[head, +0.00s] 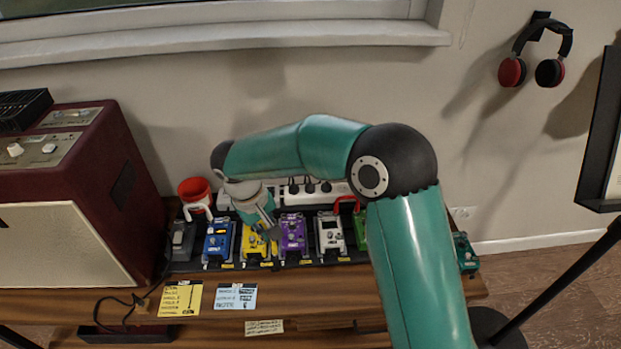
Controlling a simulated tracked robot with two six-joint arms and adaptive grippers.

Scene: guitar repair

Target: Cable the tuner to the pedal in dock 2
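A row of small pedals stands on a dark board (190,267) on the wooden bench: grey (182,240), blue (218,241), yellow (255,245), purple (293,235), white (330,234) and green (361,232). Small yellow labels under them are too small to read, so I cannot tell which pedal is the tuner or which is in dock 2. My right arm reaches in from the lower right. My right gripper (268,224) points down over the yellow pedal and hides part of it; its fingers are too small to read. My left gripper is out of view.
A dark red amplifier (75,180) stands at the left. A red cup-like object (194,188) and a white power strip (318,189) with black plugs are behind the pedals. A yellow note (180,298), a blue note (236,296) and a black cable (118,302) lie in front.

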